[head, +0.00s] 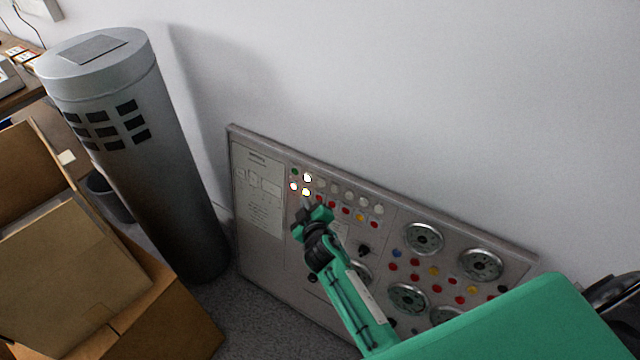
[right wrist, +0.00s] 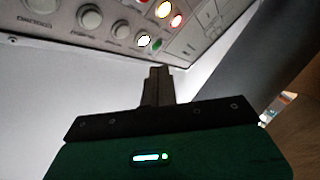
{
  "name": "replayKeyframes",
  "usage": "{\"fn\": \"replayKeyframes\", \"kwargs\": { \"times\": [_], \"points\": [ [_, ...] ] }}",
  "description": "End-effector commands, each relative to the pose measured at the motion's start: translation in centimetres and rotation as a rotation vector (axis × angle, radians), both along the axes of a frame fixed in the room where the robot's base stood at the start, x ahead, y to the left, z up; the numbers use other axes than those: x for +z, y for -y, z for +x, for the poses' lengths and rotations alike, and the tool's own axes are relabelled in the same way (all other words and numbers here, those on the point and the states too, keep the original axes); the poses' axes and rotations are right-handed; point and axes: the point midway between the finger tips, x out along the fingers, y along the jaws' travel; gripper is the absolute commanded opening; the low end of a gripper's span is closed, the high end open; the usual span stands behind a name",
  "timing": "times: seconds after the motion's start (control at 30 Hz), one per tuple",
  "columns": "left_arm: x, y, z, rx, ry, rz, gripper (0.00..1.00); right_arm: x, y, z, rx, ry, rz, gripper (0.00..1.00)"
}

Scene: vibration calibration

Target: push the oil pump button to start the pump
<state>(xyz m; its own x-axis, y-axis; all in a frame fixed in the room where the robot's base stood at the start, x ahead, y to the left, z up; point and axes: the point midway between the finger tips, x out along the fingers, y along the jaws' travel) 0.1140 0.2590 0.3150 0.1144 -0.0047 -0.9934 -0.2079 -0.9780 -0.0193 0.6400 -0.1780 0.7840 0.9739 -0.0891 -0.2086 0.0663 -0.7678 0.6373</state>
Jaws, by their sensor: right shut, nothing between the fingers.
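The grey control panel (head: 262,262) leans by the white wall, with rows of small buttons at its upper left. Lit buttons (head: 307,178) glow there beside a green button (head: 295,171). I cannot read which one is the oil pump button. My right gripper (head: 306,205) is shut and empty, just below the lit buttons in the head view. In the right wrist view my right gripper's fingertips (right wrist: 159,69) point towards a green button (right wrist: 157,44) and a lit white button (right wrist: 144,40). A gap seems to show between tips and panel. My left gripper is not in view.
Several round metal dials (head: 423,239) and coloured buttons fill the panel's right side. A tall grey cylinder (head: 165,180) stands left of the panel. Open cardboard boxes (head: 75,265) are at the lower left. A strip of floor lies between boxes and panel.

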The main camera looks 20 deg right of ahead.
Motion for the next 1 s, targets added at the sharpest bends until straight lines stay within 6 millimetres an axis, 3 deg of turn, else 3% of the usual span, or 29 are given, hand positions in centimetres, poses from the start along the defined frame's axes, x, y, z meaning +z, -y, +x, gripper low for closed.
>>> {"fn": "replayKeyframes", "kwargs": {
  "times": [0.4, 0.6, 1.0],
  "points": [
    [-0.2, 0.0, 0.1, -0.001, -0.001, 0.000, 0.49, -1.0, 3.8, 3.1, 0.001, 0.001, 0.000, 0.00],
    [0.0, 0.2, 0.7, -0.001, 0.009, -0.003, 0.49, -1.1, 4.3, 3.4, 0.001, -0.001, 0.000, 0.00],
    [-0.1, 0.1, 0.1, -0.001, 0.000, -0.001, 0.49, -1.1, 4.3, 3.4, 0.001, 0.001, 0.000, 0.00]
  ]
}}
